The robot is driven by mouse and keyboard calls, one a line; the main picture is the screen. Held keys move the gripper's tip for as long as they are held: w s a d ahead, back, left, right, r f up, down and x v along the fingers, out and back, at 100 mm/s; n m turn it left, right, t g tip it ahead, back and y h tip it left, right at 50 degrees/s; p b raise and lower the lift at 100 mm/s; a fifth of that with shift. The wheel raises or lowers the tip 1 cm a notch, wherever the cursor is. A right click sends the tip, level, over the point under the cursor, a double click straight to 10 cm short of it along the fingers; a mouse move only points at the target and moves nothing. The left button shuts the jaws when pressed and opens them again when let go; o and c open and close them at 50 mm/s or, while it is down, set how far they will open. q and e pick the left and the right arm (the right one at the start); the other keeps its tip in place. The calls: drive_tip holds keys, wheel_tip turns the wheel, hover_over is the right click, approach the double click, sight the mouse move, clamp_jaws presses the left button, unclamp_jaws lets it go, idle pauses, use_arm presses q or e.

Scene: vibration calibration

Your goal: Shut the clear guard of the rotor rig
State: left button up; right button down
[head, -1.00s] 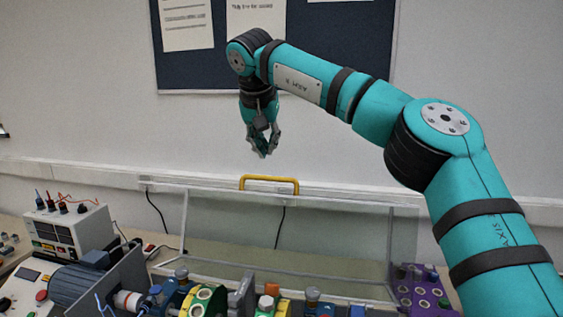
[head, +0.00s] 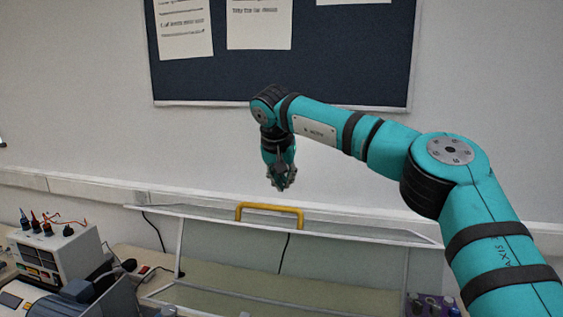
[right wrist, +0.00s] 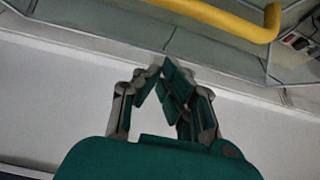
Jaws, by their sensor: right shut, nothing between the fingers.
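The clear guard (head: 345,256) of the rotor rig has pale frame edges and stands raised over the back of the bench in the head view. A yellow handle (head: 270,206) sits on its upper edge. My right gripper (head: 282,187) points down just above the handle in the picture, shut and empty. In the right wrist view the closed fingertips (right wrist: 165,68) are apart from the yellow handle (right wrist: 228,16), which crosses the top. The rotor rig is mostly below the head picture. My left gripper is not in view.
A power supply box (head: 55,256) with coloured leads stands at the left, beside a blue-grey motor (head: 58,305). A purple block (head: 425,303) is at the lower right. The wall with a dark notice board (head: 290,70) is behind the guard.

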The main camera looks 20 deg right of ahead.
sight(281, 224)
drive_tip(key=shift+s+a+f+p, duration=0.3)
drive_tip(key=shift+s+a+f, duration=0.05)
drive_tip(key=shift+s+f, duration=0.2)
drive_tip(key=shift+s+a+f+p, duration=0.3)
drive_tip(key=shift+s+a+f, duration=0.1)
drive_tip(key=shift+f, duration=0.15)
drive_tip(key=shift+s, duration=0.2)
drive_tip(key=shift+w+f, duration=0.15)
drive_tip(key=shift+f, duration=0.1)
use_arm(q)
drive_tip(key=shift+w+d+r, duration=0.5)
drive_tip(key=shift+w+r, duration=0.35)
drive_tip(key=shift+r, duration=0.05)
